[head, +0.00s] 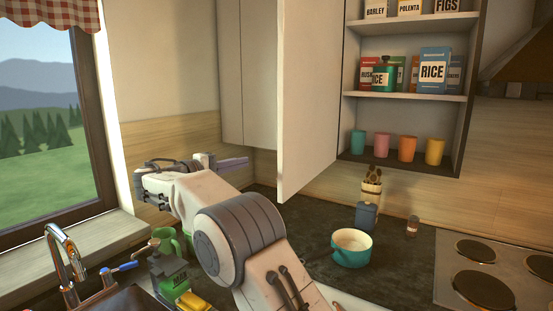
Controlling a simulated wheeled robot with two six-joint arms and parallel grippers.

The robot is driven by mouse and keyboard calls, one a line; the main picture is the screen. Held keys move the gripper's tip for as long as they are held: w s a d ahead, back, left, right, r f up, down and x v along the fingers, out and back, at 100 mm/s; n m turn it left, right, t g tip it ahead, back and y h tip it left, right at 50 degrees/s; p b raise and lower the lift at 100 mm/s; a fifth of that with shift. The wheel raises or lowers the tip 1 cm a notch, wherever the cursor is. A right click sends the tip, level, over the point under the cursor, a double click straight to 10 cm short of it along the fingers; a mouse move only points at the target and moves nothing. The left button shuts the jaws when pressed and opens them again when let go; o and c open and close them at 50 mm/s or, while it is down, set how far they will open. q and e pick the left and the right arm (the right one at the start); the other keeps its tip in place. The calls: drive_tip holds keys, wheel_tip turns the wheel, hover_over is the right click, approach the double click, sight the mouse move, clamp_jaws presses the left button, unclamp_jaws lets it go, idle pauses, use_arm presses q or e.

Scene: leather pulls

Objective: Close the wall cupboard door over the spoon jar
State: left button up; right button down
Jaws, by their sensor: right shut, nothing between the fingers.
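The wall cupboard door (308,95) is a pale panel that stands wide open, swung out from the left side of the cupboard (405,97). The shelves are exposed. The spoon jar (371,187), a light jar with brown spoons, stands on the worktop below the cupboard, right of the door. My right gripper (238,163) is shut and empty, with its purplish fingers pointing right. It is left of the door, on the door's outer side, with a gap between them in the picture. My left gripper is not in view.
A dark blue canister (367,216) and a teal pot (351,248) stand on the dark worktop (400,262). Several coloured cups (407,149) line the lowest shelf. The hob (490,275) is at right. A tap (66,262) and green mug (167,240) are at left.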

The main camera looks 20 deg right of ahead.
sight(279, 155)
drive_tip(key=shift+h, duration=0.3)
drive_tip(key=shift+w+d+r+p, duration=0.1)
drive_tip(key=shift+w+d+p, duration=0.15)
drive_tip(key=shift+d+p, duration=1.2)
drive_tip(key=shift+w+d+r+p, duration=0.15)
drive_tip(key=shift+w+d+p, duration=0.2)
drive_tip(key=shift+d, duration=2.05)
drive_tip(key=shift+w+d+r+p, duration=0.1)
drive_tip(key=shift+w+d+p, duration=0.1)
drive_tip(key=shift+d+p, duration=1.3)
drive_tip(key=shift+d+b, duration=0.5)
drive_tip(key=shift+b, duration=0.05)
